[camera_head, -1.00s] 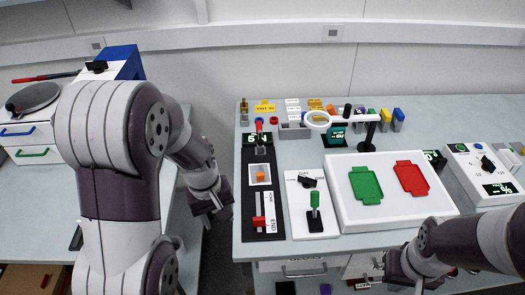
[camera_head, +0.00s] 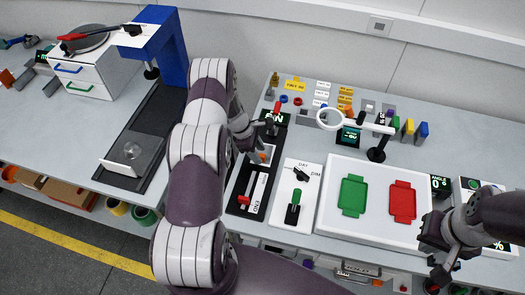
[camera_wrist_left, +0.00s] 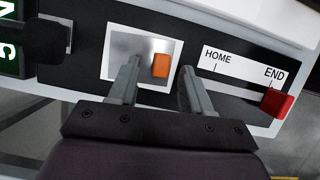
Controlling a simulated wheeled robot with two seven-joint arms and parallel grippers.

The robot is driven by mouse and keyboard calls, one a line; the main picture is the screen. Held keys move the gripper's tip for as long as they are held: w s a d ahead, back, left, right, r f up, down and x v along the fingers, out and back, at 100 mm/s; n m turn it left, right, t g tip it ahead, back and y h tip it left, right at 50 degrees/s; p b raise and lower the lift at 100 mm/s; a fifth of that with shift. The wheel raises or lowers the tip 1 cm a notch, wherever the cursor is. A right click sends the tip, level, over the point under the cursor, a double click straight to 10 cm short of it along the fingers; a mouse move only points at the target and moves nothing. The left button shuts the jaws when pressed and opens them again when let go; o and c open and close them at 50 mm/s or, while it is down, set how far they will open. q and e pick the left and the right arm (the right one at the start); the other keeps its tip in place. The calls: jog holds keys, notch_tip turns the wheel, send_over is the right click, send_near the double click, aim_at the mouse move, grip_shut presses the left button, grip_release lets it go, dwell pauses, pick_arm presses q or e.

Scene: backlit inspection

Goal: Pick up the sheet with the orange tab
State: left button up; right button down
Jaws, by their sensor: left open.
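The sheet (camera_wrist_left: 128,45) is a thin silvery square lying in a white frame on a black panel. Its orange tab (camera_wrist_left: 160,66) stands up near the sheet's right side in the left wrist view. My left gripper (camera_wrist_left: 160,70) is open, with one finger on each side of the tab and a gap to each. In the head view the left gripper (camera_head: 258,142) is over the black panel, and the orange tab (camera_head: 262,156) is partly hidden by it. My right gripper (camera_head: 442,275) hangs at the lower right, and its jaws are unclear.
A slider's red knob (camera_wrist_left: 277,102) sits by the END mark beside the frame. A green-handled lever (camera_head: 293,210) stands on a white plate to the right. A white lightbox (camera_head: 376,168) holds a green tray (camera_head: 353,196) and a red tray (camera_head: 402,202). A ring magnifier (camera_head: 331,119) is behind.

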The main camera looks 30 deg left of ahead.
pick_arm(q)
jog(key=shift+w+d+f, duration=0.15)
jog(key=shift+d+f, duration=0.1)
jog(key=shift+f, duration=0.05)
jog(key=shift+s+a, duration=0.2)
grip_shut()
jog(key=shift+w, duration=0.1)
jog(key=shift+d, duration=0.1)
jog(key=shift+r, duration=0.1)
